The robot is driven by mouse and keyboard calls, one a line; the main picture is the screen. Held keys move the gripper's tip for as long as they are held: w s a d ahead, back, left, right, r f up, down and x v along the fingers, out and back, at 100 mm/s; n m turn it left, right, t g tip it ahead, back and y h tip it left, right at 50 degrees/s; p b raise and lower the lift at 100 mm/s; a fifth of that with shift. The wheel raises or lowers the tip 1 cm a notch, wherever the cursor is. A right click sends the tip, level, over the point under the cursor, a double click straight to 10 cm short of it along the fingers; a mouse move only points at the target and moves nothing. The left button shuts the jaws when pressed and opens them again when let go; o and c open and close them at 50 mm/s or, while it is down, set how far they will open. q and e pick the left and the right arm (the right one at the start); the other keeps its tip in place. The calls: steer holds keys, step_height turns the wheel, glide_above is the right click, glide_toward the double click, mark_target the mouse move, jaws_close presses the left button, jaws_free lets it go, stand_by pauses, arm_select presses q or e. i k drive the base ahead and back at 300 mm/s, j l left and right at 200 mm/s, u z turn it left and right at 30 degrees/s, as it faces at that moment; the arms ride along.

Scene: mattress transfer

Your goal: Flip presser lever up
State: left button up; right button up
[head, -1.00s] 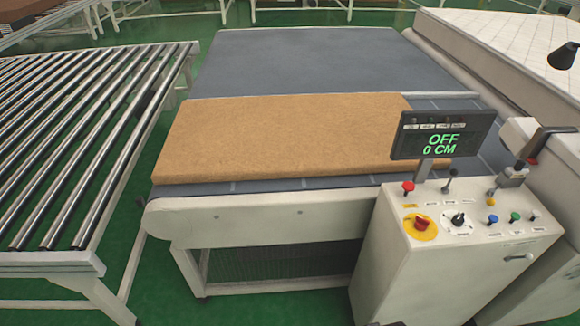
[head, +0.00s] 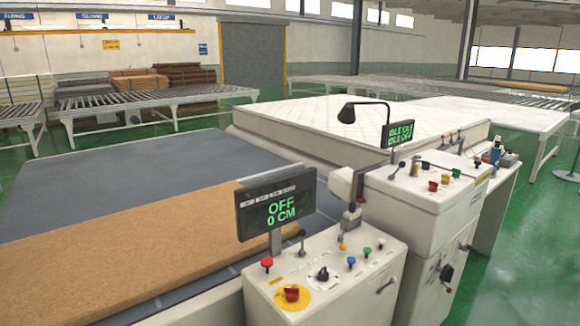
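The near control box (head: 330,280) stands at the lower middle of the head view. A small upright lever with a dark knob (head: 302,240) rises from its top, right of the red button (head: 267,263). Another lever-like part (head: 351,216) stands near the box's back edge, by a beige block. I cannot tell which of these is the presser lever. The display (head: 277,205) above the box reads "OFF 0 CM". Neither of my grippers is in view.
A brown pad (head: 130,250) lies on the grey conveyor bed (head: 120,175) at left. A second control cabinet (head: 425,200) with buttons and levers stands to the right. A white mattress (head: 320,120) lies behind. Green floor (head: 520,260) is open at the right.

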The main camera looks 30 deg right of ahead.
mark_target(401, 164)
steer(key=z, duration=1.75)
